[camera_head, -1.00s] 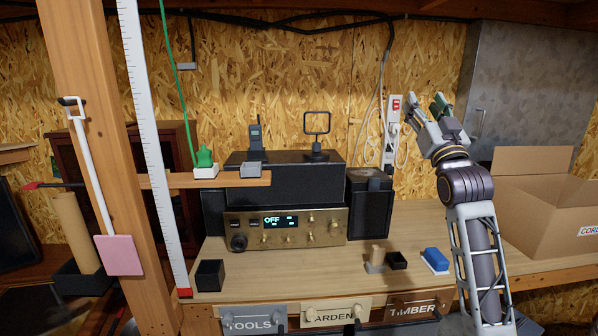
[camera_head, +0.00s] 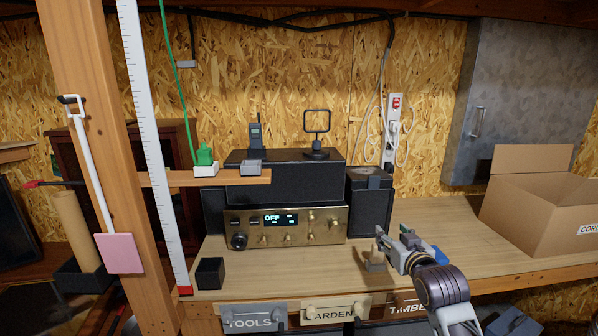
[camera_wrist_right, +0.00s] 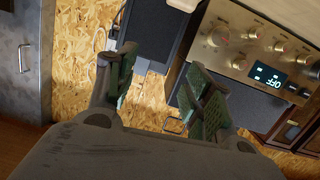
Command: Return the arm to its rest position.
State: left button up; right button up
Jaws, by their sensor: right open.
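My right gripper (camera_head: 392,238) is low over the front right part of the bench (camera_head: 445,222) in the head view, its arm coming up from the bottom right. Its jaws are apart and nothing shows between them. In the right wrist view the green-padded fingers (camera_wrist_right: 160,88) stand apart, with the speaker and chipboard wall beyond. The gripper covers part of a small wooden peg on a base (camera_head: 374,262) and most of a blue block (camera_head: 440,256); I cannot tell whether it touches them. My left gripper is not in view.
A radio (camera_head: 285,227) with an OFF display and a dark speaker (camera_head: 369,206) stand behind, left of the gripper. An open cardboard box (camera_head: 540,228) stands at the right. Drawers labelled TOOLS (camera_head: 250,318) and GARDEN (camera_head: 335,311) are under the front edge. A wooden post (camera_head: 85,130) rises at left.

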jog(key=s+a+f+g, duration=0.1)
jog(key=s+f+g, duration=0.2)
jog(key=s+f, duration=0.5)
jog(key=s+a+f+g, duration=0.1)
jog(key=s+f+g, duration=0.2)
jog(key=s+f, duration=0.55)
jog(key=s+a+f+n+g, duration=0.1)
jog(key=s+f+g, duration=0.5)
jog(key=s+f, duration=0.8)
jog(key=s+f+g, duration=0.1)
jog(key=s+f, duration=0.1)
jog(key=f, duration=1.4)
jog(key=s+f, duration=0.2)
jog(key=f, duration=1.3)
jog(key=s+d+f, duration=0.3)
jog(key=s+f, duration=0.7)
jog(key=s+d+f+g, duration=0.1)
jog(key=s+d+f, duration=0.2)
jog(key=s+f, duration=0.6)
jog(key=shift+s+d+f+n+g+h, duration=0.15)
jog(key=shift+s+f+n+g+h, duration=0.2)
jog(key=shift+s, duration=0.9)
jog(key=shift+s, duration=0.2)
